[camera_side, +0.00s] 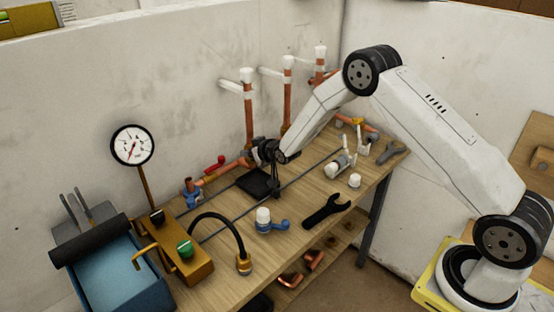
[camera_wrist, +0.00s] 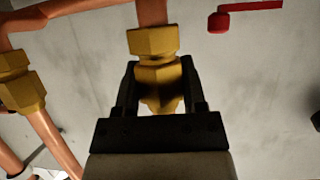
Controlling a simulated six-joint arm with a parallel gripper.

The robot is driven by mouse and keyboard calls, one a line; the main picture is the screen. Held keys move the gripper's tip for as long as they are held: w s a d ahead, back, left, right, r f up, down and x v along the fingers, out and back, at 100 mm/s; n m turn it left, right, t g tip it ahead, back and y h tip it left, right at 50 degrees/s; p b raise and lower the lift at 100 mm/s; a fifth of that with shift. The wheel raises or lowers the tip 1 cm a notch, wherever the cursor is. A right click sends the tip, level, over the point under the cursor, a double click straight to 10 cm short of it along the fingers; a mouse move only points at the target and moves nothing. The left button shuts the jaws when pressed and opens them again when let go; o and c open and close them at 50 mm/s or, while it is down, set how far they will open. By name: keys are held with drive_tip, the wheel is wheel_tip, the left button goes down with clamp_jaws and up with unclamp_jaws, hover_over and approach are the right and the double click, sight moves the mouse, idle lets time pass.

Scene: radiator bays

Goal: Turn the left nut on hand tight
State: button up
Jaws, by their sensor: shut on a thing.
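My gripper (camera_wrist: 159,66) is shut on a brass nut (camera_wrist: 160,76), with one dark finger on each side of it. Just above this nut, a second brass hex piece (camera_wrist: 152,40) sits on a copper pipe (camera_wrist: 151,12). The two brass pieces are close together, in line with the pipe. Another brass fitting (camera_wrist: 20,90) joins copper pipes at the left of the wrist view. In the side view my gripper (camera_side: 266,153) is at the copper pipework (camera_side: 226,172) over the bench, and its jaws hide the nut there. The thread is hidden.
A red lever (camera_wrist: 240,14) is at the upper right of the wrist view. Upright copper pipes with white tops (camera_side: 248,112) stand near the wall.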

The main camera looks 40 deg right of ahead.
drive_tip(key=shift+w+r+m+h, duration=0.1)
drive_tip(key=shift+m+h, duration=1.4)
drive_tip(key=shift+h, duration=0.1)
drive_tip(key=o, duration=1.1)
drive_tip(key=shift+g, duration=0.3)
drive_tip(key=shift+s, duration=0.2)
drive_tip(key=v, duration=0.9)
drive_tip(key=shift+s+a, duration=0.15)
drive_tip(key=shift+s, duration=0.2)
drive_tip(key=shift+w+r, duration=0.1)
